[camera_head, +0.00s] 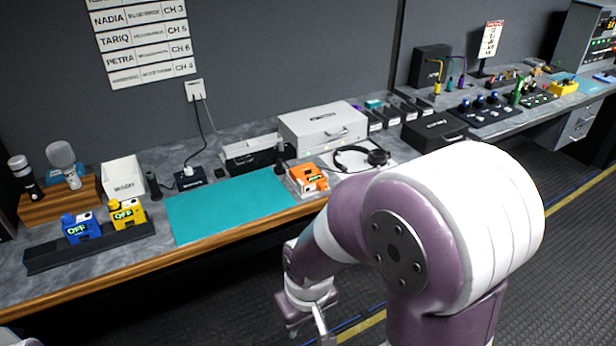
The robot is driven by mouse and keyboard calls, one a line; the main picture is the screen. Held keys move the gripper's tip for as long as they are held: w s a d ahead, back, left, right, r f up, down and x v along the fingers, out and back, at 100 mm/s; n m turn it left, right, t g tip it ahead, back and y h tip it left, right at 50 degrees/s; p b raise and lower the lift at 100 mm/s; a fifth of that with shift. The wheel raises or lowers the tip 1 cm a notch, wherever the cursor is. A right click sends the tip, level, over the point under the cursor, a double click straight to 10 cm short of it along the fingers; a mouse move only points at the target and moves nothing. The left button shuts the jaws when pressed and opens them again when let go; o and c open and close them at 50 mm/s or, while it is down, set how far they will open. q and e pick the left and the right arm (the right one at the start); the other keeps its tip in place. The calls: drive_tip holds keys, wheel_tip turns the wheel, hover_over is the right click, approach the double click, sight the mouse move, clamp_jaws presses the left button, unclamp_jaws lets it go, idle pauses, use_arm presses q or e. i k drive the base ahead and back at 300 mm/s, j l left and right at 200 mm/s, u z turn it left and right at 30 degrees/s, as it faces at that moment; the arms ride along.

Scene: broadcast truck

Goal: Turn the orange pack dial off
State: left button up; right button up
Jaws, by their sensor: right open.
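The orange pack (304,177) sits on the desk just right of the teal mat (228,204), near the wooden front edge. It has a small lit green display; the text on it and the dial's setting are too small to read. My right gripper (307,322) is open and empty. It hangs in front of the desk, below the orange pack and apart from it. Its fingertips are partly cut by the bottom edge of the picture. My left gripper is not in view.
A blue pack (79,229) and a yellow pack (128,213) stand on a dark rack at left, both showing OFF. Headphones (362,158) lie right of the orange pack; a light grey case (323,127) stands behind. The teal mat is clear.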

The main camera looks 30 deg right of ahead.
sight(322, 186)
drive_tip(key=i+l+u, duration=0.2)
drive_tip(key=l+u, duration=0.2)
drive_tip(key=l, duration=0.75)
drive_tip(key=l+u, duration=0.35)
drive_tip(key=l, duration=0.75)
drive_tip(key=l+u, duration=0.4)
drive_tip(key=l, duration=0.8)
drive_tip(key=k, duration=0.1)
